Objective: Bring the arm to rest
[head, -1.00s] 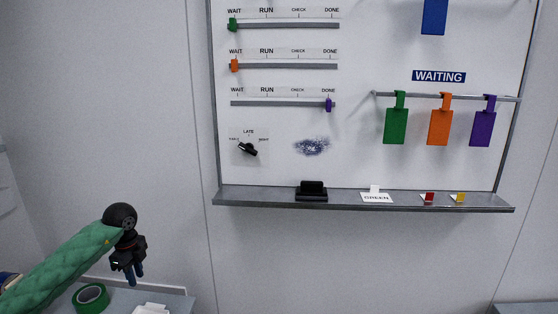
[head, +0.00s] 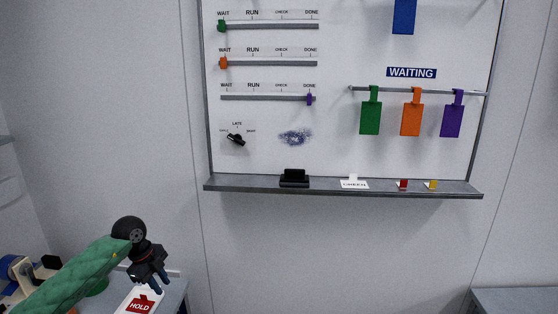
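My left arm, in a green padded sleeve, comes in from the lower left of the head view. Its black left gripper (head: 157,288) points down over a table at the bottom left, just above a white card with a red HOLD label (head: 140,304). Two dark blue fingertips show with a small gap between them and nothing visible held there. I cannot tell whether the fingers touch the card. My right gripper is not in view.
A whiteboard (head: 330,160) with sliders, a dial and hanging tags fills the upper right. Its ledge (head: 230,186) holds a black eraser (head: 294,179), a white card (head: 354,183) and red and yellow clips. A tape dispenser (head: 17,270) stands lower left. Another table (head: 520,300) is lower right.

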